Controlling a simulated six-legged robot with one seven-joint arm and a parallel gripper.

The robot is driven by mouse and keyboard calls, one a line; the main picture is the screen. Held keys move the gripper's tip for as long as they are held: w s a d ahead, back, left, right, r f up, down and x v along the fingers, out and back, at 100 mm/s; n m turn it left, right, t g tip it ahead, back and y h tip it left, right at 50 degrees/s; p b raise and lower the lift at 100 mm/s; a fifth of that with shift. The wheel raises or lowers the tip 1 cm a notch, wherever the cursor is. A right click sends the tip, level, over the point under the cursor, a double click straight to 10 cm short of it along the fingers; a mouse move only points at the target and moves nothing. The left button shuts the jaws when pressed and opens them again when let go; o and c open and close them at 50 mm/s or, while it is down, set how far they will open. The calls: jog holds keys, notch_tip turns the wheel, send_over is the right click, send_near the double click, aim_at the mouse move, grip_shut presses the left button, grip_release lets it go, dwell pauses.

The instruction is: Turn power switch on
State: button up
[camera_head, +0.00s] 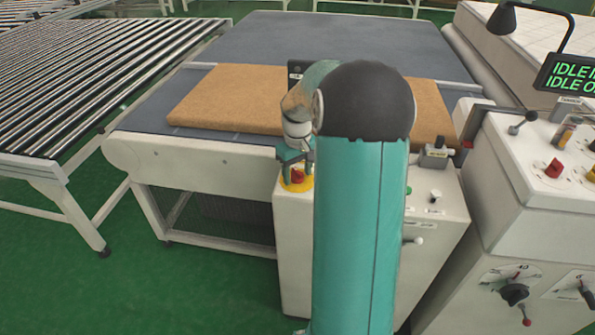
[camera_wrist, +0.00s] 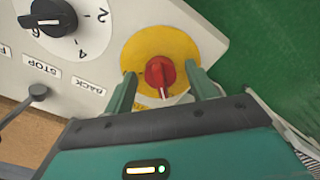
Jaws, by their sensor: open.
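The power switch appears to be the red rotary knob (camera_wrist: 160,73) on a round yellow plate (camera_wrist: 148,45). In the head view the red knob (camera_head: 298,176) sits on the left end of the white control box's top. My gripper (camera_wrist: 162,84) is open, with one finger on each side of the red knob. Whether the fingers touch it I cannot tell. In the head view my gripper (camera_head: 295,162) points down over the knob, and my arm hides part of the box.
A brown mattress (camera_head: 225,98) lies on the conveyor behind the box. A black dial (camera_wrist: 47,17) and a lever (camera_wrist: 38,92) are beside the switch. Another console (camera_head: 540,165) with a green-lettered display (camera_head: 572,77) stands right. Green floor is free at front left.

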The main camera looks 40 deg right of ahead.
jog(key=shift+c, duration=0.3)
jog(key=c, duration=0.9)
jog(key=shift+m, duration=0.5)
jog(key=m, duration=0.3)
jog(key=shift+w+m, duration=0.1)
jog(key=shift+m, duration=0.2)
jog(key=m, duration=0.4)
jog(key=shift+m, duration=0.3)
jog(key=m, duration=0.4)
jog(key=shift+m, duration=0.3)
jog(key=m, duration=0.4)
